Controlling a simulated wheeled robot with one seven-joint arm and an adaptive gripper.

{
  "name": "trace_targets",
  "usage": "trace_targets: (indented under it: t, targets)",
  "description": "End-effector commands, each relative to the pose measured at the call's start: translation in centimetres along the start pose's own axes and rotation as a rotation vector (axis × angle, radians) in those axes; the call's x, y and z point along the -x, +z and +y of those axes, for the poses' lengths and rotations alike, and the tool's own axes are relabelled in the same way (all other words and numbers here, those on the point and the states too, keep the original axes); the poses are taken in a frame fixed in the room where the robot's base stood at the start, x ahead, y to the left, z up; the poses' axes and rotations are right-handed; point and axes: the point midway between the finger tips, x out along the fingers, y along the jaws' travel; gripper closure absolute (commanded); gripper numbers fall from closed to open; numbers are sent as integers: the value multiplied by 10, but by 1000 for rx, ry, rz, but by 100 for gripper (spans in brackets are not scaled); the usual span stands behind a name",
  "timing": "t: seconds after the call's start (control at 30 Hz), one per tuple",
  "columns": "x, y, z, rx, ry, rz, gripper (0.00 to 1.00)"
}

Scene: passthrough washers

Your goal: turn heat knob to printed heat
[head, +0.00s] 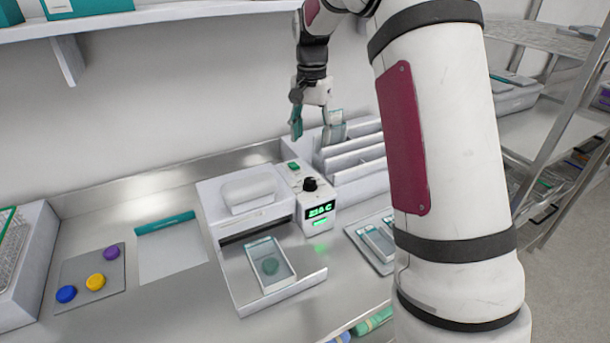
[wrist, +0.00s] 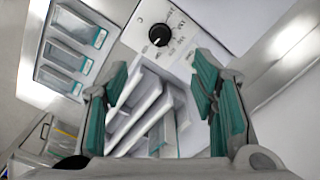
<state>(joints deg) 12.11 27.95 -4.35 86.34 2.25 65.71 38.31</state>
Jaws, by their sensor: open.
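The black heat knob (head: 310,184) sits on top of a white control box (head: 322,196). A green-lit display (head: 320,210) on its front appears to read about 218 C, though it is small. In the wrist view the knob (wrist: 159,35) has a white pointer line and printed marks around it, too small to read. My gripper (head: 312,128) is above and behind the knob, apart from it. In the wrist view my gripper (wrist: 163,95) is open, its teal fingers spread wide with nothing held. The knob lies beyond the fingertips.
A white slotted rack (head: 355,160) stands right behind the control box, below my fingers. A white machine with an open tray (head: 299,289) holding a clear-lidded box is at left. A tray of glass-like pieces (head: 362,240) lies right. Colored caps (head: 96,282) sit far left.

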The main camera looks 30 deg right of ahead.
Motion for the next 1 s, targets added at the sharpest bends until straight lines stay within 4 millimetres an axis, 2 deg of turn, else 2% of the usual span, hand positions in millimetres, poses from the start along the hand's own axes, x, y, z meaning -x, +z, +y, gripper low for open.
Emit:
trace_targets:
  t: [0.17,0.7,0.9,1.0]
  targets:
    - [-18,0,1,-2,4,-4,47]
    - [-116,1,2,-1,3,-3,47]
    - [-134,0,1,-1,1,-1,47]
    - [-137,0,0,-1,1,-1,47]
